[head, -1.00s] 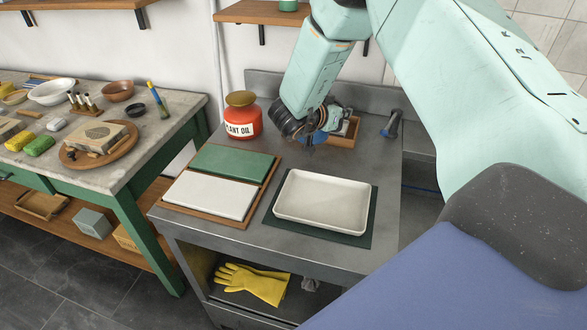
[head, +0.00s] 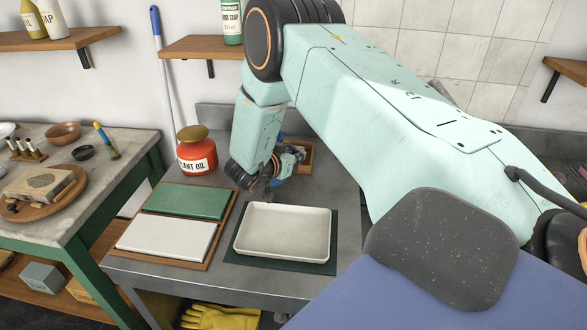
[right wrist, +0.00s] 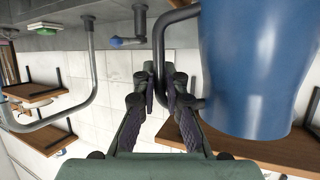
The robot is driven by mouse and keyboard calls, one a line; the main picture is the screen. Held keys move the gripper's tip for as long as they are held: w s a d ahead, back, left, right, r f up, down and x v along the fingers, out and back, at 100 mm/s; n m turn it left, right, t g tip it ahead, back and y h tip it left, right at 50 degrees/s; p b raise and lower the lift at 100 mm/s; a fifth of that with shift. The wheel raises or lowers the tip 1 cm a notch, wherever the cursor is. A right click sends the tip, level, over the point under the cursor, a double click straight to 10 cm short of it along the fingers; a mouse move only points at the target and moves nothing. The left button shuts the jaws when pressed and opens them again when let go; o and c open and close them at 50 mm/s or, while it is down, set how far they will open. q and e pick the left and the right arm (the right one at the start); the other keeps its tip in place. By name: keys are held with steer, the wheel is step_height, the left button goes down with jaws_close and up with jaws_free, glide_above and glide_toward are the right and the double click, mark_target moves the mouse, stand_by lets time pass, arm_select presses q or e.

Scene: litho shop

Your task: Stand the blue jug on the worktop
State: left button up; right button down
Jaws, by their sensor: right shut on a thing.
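The blue jug (right wrist: 255,65) fills the right side of the right wrist view. Its dark handle (right wrist: 178,60) runs between the fingers of my right gripper (right wrist: 163,85), which is shut on the handle. In the head view my right gripper (head: 268,178) is small and low over the back of the grey worktop (head: 343,190), behind the white tray. Only a little blue shows there, the rest of the jug being hidden behind the gripper and forearm. I cannot tell whether the jug touches the worktop. My left gripper is not in view.
A red plant oil jar (head: 197,157) stands left of the gripper. A white tray (head: 283,257) sits on a dark mat in front. Green (head: 185,201) and white (head: 166,239) slabs lie to the left. A wooden box (head: 306,158) is close behind the gripper.

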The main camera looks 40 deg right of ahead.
mark_target(296, 168)
steer(key=f, duration=0.2)
steer(key=d+f, duration=0.1)
steer(key=f, duration=0.1)
steer(key=shift+a, duration=0.35)
steer(key=c, duration=1.8)
jaws_free()
steer(key=shift+c, duration=0.2)
steer(key=o, duration=0.4)
steer(key=shift+s+d+f, duration=0.1)
steer(key=shift+d+f, duration=0.05)
steer(key=shift+d, duration=0.05)
steer(key=shift+a, duration=0.1)
steer(key=b+v, duration=0.1)
steer(key=v, duration=1.1)
